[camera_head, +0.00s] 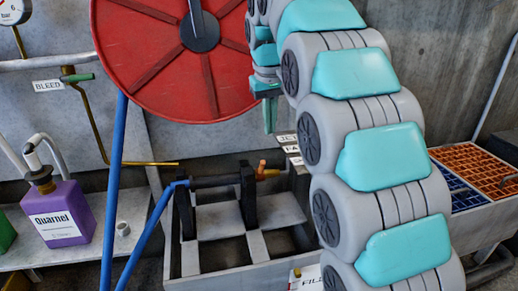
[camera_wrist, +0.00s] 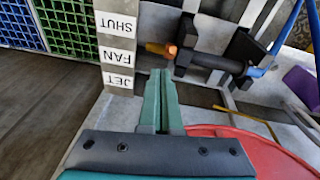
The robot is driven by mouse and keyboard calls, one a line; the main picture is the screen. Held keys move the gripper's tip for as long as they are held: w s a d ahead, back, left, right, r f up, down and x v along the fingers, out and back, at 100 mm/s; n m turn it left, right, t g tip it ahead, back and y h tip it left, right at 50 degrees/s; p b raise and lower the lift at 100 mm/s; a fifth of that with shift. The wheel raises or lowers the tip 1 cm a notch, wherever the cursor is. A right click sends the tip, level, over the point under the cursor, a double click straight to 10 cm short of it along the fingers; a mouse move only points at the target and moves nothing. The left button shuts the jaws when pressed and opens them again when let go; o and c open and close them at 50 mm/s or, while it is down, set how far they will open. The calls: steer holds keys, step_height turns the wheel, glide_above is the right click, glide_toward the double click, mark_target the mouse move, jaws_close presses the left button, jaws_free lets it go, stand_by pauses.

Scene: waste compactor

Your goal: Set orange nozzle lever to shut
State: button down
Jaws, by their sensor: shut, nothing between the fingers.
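The orange nozzle lever (camera_head: 263,168) sits at the right end of a dark lance (camera_head: 215,181), which rests across two black supports over a grey basin. It also shows in the wrist view (camera_wrist: 155,48), beyond my fingertips and right of a label strip. The strip (camera_wrist: 117,72) reads SHUT, FAN and JET; in the head view my arm partly hides it. I cannot tell exactly which label the lever lines up with. My gripper (camera_head: 270,128) is shut and empty, pointing down above the lever and apart from it; its fingers also show in the wrist view (camera_wrist: 161,75).
A large red reel (camera_head: 155,45) stands behind, close to my gripper. A blue hose (camera_head: 150,230) runs to the lance's left end. A purple Quarnel jug (camera_head: 62,212) stands on the left shelf. Orange and blue grates (camera_head: 478,168) lie at the right.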

steer(key=w+a+r, duration=0.2)
steer(key=w+a, duration=0.1)
steer(key=a, duration=0.1)
steer(key=n+b, duration=0.1)
glide_above(261, 170)
steer(key=w+a, duration=0.2)
steer(key=w, duration=0.3)
step_height(261, 170, down, 10)
steer(key=shift+t, duration=0.3)
steer(key=shift+s+d+f, duration=0.25)
steer(key=shift+s, duration=0.35)
steer(key=shift+s+d+f, duration=0.2)
steer(key=shift+s+f, duration=0.05)
steer(key=shift+s, duration=0.35)
steer(key=shift+s+d+f, duration=0.25)
steer(key=shift+s, duration=0.35)
steer(key=shift+s+f+b, duration=0.1)
steer(key=shift+b, duration=0.35)
steer(key=shift+s+d+f+t+b, duration=0.1)
steer(key=shift+s+t+b, duration=0.05)
steer(key=shift+t+b, duration=0.15)
steer(key=shift+s+d+f+t+y+b, duration=0.1)
steer(key=shift+s+t+y+b, duration=0.15)
steer(key=shift+s+t+b, duration=0.3)
steer(key=shift+s+d+f+t+y+b, duration=0.1)
steer(key=shift+s+t+y+b, duration=0.15)
steer(key=shift+t+b, duration=0.35)
steer(key=shift+w+r, duration=0.15)
